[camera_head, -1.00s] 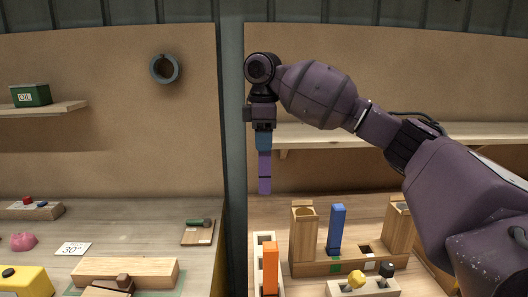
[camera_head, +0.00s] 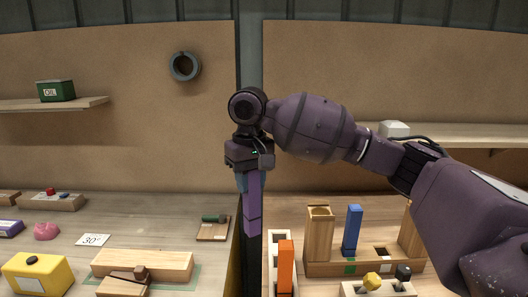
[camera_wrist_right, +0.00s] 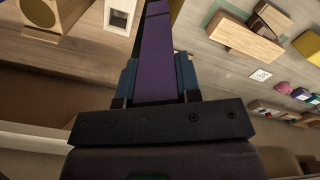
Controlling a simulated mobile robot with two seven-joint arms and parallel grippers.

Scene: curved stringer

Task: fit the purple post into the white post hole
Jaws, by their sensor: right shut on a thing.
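The purple post (camera_head: 253,205) hangs upright below my right gripper (camera_head: 248,178), which is shut on its upper end. In the right wrist view the post (camera_wrist_right: 158,45) runs away between the blue finger pads (camera_wrist_right: 157,80). A wooden block (camera_head: 330,268) on the right bench has a blue post (camera_head: 353,230) standing in it behind a green mark. A square hole (camera_head: 381,252) shows to its right, behind a white mark (camera_head: 387,266). The purple post is clear of the block, to its left and in the air. My left gripper is not in view.
An orange post (camera_head: 286,265) stands at a pale rack (camera_head: 273,262) close to the right of the held post. Tall wooden uprights (camera_head: 319,235) flank the block. A dark gap separates the benches. A yellow box (camera_head: 36,275) and wooden pieces lie on the left bench.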

